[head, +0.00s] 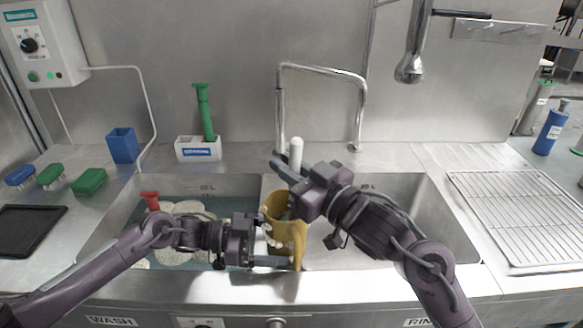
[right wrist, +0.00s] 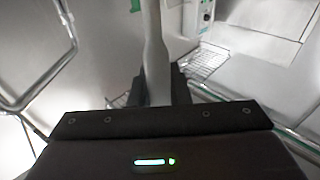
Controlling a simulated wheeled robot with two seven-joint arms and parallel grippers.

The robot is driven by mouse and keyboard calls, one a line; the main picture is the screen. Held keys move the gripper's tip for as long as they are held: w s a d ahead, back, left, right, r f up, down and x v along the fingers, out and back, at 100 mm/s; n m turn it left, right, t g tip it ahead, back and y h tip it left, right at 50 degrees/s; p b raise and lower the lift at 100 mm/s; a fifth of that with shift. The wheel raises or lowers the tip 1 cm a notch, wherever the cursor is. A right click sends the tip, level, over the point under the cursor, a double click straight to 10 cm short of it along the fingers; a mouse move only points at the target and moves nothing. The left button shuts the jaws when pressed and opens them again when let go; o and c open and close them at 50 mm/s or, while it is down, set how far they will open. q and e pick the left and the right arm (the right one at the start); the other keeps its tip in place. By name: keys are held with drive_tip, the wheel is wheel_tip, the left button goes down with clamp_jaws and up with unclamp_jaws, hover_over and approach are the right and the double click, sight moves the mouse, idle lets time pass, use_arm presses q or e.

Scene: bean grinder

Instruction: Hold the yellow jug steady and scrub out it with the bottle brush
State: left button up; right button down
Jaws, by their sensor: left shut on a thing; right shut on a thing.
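The yellow jug (head: 287,238) is at the divider between the two sink basins, with whitish foam-like patches on its side. My left gripper (head: 278,246) is shut on the jug from the left. My right gripper (head: 290,172) is above the jug's mouth and shut on the bottle brush. The brush's white handle (head: 296,150) sticks up above the gripper, and the handle (right wrist: 152,50) also shows between the fingers (right wrist: 155,92) in the right wrist view. The brush's lower end is hidden by the gripper and jug, so I cannot tell how deep it sits.
The wash basin (head: 120,222) on the left holds water and pale dishes, with a red-handled thing (head: 150,200). The rinse basin (head: 400,190) is on the right, before a drying rack (head: 515,215). A faucet (head: 320,70) stands behind. A green brush (head: 205,112) stands in a white holder (head: 197,149).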

drive_tip(key=shift+v, duration=0.9)
drive_tip(key=shift+x, duration=0.85)
wheel_tip(320, 180, up, 16)
drive_tip(key=s, duration=0.1)
drive_tip(key=shift+s+a, duration=0.2)
drive_tip(key=shift+a, duration=0.15)
idle(3.9)
